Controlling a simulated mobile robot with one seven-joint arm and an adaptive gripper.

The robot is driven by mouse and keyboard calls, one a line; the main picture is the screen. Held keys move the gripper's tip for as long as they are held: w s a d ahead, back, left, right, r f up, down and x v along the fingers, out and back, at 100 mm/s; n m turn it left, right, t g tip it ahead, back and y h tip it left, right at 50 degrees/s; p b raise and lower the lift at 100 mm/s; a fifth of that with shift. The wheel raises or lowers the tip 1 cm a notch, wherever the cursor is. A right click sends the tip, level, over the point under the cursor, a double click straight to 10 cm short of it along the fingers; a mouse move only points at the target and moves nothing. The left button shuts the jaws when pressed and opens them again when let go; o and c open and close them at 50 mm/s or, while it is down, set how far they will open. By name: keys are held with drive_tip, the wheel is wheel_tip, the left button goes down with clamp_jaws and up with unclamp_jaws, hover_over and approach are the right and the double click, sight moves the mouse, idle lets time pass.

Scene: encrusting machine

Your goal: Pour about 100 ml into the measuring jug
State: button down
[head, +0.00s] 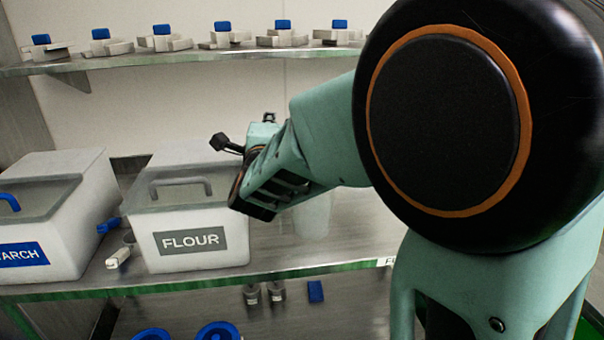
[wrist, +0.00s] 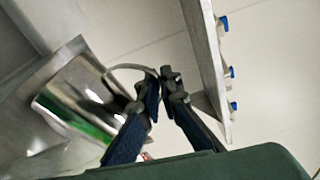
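A shiny steel jug (wrist: 80,97) shows at the left of the wrist view, close to the grey bin. Its thin curved handle (wrist: 128,67) runs to the fingertips of my gripper (wrist: 159,77), which are close together on it. In the head view my wrist and arm hide the fingers and the steel jug. A clear, see-through vessel (head: 313,215), which looks like the measuring jug, stands on the shelf behind my arm. Its markings and any contents cannot be made out.
The flour bin (head: 190,245) and the starch bin (head: 62,228) stand left on the steel shelf (head: 275,262). A white-handled tool (head: 118,258) lies between them. An upper shelf (head: 190,55) holds several blue-topped parts. Bottles and blue items sit below. Shelf room right of the clear vessel is partly hidden.

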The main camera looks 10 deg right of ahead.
drive_tip(key=shift+d, duration=0.2)
idle(0.6)
drive_tip(key=shift+d+f+m+b, duration=0.2)
drive_tip(key=shift+m+b, duration=0.1)
